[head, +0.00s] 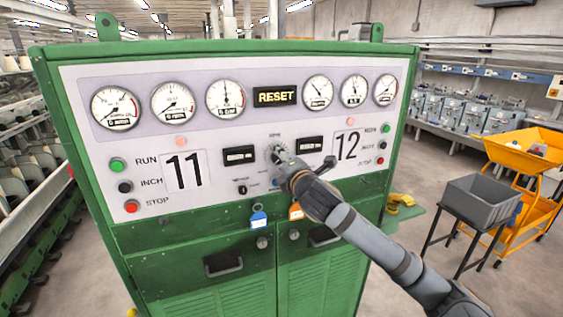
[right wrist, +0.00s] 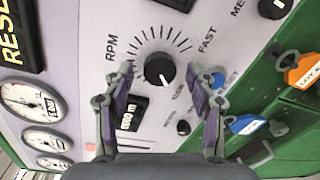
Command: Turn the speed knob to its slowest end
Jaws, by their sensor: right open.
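The speed knob (right wrist: 159,70) is a round black knob with a white pointer line, ringed by a scale of tick marks. "RPM" and "FAST" are printed by the scale. In the head view the knob (head: 277,153) is partly covered by my right gripper (head: 284,163). In the right wrist view my right gripper (right wrist: 160,78) has its two fingers spread wide, one on each side of the knob. Neither finger visibly touches it. The exact pointer setting is hard to read. My left gripper is not in view.
Counters, a blue reset button (right wrist: 217,80) and a small black knob (right wrist: 183,127) sit close by. Padlocks with a blue tag (head: 258,219) and an orange tag (head: 296,212) hang below the panel. A grey crate (head: 484,192) stands at the right.

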